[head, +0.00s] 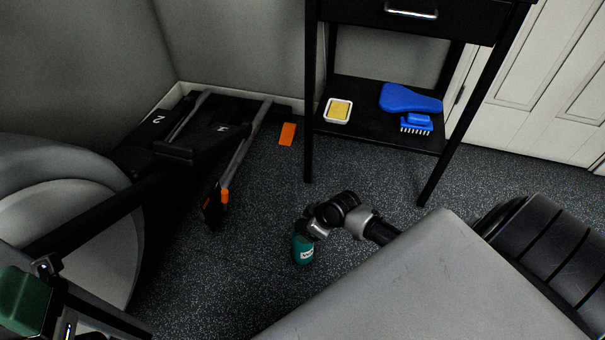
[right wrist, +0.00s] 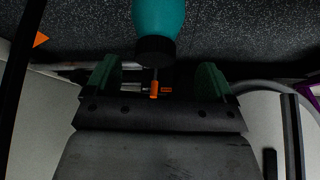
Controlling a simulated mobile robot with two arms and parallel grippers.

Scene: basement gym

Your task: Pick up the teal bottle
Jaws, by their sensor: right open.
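The teal bottle (head: 303,250) with a white label stands on the speckled floor in the middle of the head view. My right gripper (head: 314,229) is at its top and hides part of it. In the right wrist view the bottle (right wrist: 158,18) hangs in from the top edge, its black cap towards my right gripper (right wrist: 157,82). The green fingers are spread on either side of the cap, and I see no contact. My left gripper (head: 25,300) shows only in part at the lower left of the head view, with one green finger pad; its opening is hidden.
A black folded bench (head: 215,140) lies left of the bottle. A black stand (head: 377,137) behind holds a sponge tray (head: 338,111), a blue brush (head: 416,124) and a blue paddle-shaped item (head: 408,98). An orange piece (head: 287,134) lies on the floor. Floor around the bottle is clear.

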